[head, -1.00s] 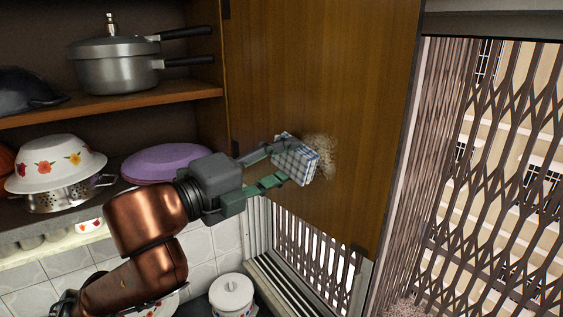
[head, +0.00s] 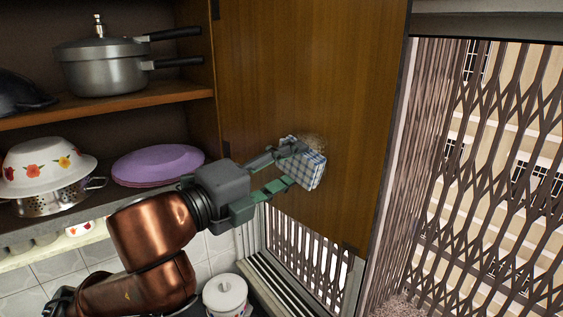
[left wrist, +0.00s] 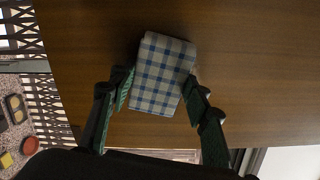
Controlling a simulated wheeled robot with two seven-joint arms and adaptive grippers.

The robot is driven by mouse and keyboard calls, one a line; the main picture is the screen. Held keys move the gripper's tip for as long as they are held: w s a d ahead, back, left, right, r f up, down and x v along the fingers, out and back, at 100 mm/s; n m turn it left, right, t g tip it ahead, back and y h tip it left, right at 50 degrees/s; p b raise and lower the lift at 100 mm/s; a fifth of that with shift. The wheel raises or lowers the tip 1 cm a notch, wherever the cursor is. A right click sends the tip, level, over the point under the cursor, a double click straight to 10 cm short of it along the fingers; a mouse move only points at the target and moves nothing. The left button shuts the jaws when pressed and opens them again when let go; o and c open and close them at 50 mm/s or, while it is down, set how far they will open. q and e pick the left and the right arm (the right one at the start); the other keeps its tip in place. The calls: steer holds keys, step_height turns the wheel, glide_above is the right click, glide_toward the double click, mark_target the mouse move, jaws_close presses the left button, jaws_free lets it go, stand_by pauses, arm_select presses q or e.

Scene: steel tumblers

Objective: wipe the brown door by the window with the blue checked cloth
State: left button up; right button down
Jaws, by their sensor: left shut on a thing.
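The brown door (head: 300,70) stands open beside the window. The blue checked cloth (head: 312,170) is a folded pad held against the lower part of the door. A pale speckled smudge (head: 315,141) shows on the door just above the cloth; the cloth may cover part of it. My left gripper (head: 292,166) is shut on the cloth, one finger on each side. In the left wrist view the cloth (left wrist: 161,75) sits between the two green-padded fingers, with the door's wood grain behind it. My right gripper is not in view.
At the left, open shelves hold a pressure cooker (head: 103,62), purple plates (head: 157,164) and a flowered bowl (head: 45,165) on a colander. A white lidded pot (head: 226,296) stands below. The window's folding grille (head: 480,190) is at the right.

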mark_target(304, 157)
arm_select(q)
steer(key=shift+s+d, duration=1.65)
steer(key=shift+p, duration=0.3)
steer(key=shift+w+a+p, duration=0.45)
steer(key=shift+w+a, duration=0.65)
steer(key=shift+w, duration=0.05)
steer(key=shift+w+a, duration=0.3)
steer(key=shift+w, duration=0.05)
steer(key=shift+w+a+r+p, duration=1.15)
steer(key=shift+w+a+p, duration=0.15)
steer(key=shift+p, duration=0.65)
steer(key=shift+s+d, duration=2)
steer(key=shift+s, duration=0.05)
steer(key=shift+s+d, duration=0.7)
steer(key=shift+s, duration=0.1)
steer(key=w+a+p, duration=0.2)
steer(key=w+a, duration=0.3)
steer(key=w, duration=0.1)
steer(key=shift+a, duration=0.15)
